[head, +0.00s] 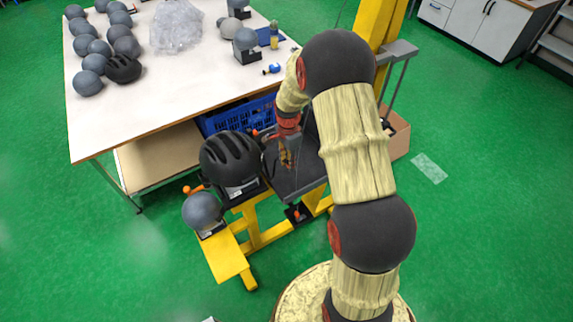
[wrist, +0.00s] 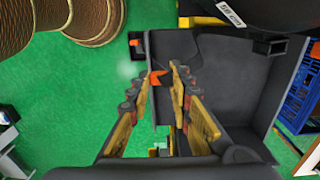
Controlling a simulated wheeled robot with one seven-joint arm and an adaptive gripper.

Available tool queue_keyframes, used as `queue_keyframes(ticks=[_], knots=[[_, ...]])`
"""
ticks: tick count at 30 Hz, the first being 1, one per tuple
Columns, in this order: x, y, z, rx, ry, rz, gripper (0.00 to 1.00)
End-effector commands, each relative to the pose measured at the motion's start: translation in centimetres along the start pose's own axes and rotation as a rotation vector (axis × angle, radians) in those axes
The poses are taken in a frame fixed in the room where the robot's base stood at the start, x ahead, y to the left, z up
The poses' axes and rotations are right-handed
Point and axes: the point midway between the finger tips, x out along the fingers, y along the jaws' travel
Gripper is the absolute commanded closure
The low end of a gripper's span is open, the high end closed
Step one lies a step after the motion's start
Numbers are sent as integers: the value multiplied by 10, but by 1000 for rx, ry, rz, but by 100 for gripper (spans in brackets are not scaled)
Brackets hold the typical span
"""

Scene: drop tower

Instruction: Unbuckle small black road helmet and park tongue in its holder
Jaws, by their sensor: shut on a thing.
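The small black road helmet (head: 230,160) sits on a headform beside the yellow tower, left of my gripper (head: 289,150) in the head view. In the wrist view my gripper (wrist: 163,78) has its two yellow-padded fingers drawn close together at the tips. A small orange piece, apparently the buckle tongue (wrist: 157,79), shows between the tips, and my gripper is shut on it. A small black block with an orange mark, possibly the holder (wrist: 135,45), stands apart to the upper left of the tips. The strap and the other buckle half cannot be made out.
A black tray (wrist: 200,55) lies below the fingers. A blue crate (wrist: 302,95) is to the right in the wrist view. A grey headform (head: 202,210) stands on a yellow arm. The white table (head: 150,100) behind holds several headforms and another black helmet. Green floor is open at right.

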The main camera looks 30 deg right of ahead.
Motion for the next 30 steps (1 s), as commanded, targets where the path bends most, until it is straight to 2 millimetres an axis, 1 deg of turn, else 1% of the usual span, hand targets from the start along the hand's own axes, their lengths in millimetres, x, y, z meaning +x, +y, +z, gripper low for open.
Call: queue_keyframes(ticks=[5,30], knots=[[-4,-6,-1,-1,0,-1,94],[-38,-56,-7,0,0,-1,94]])
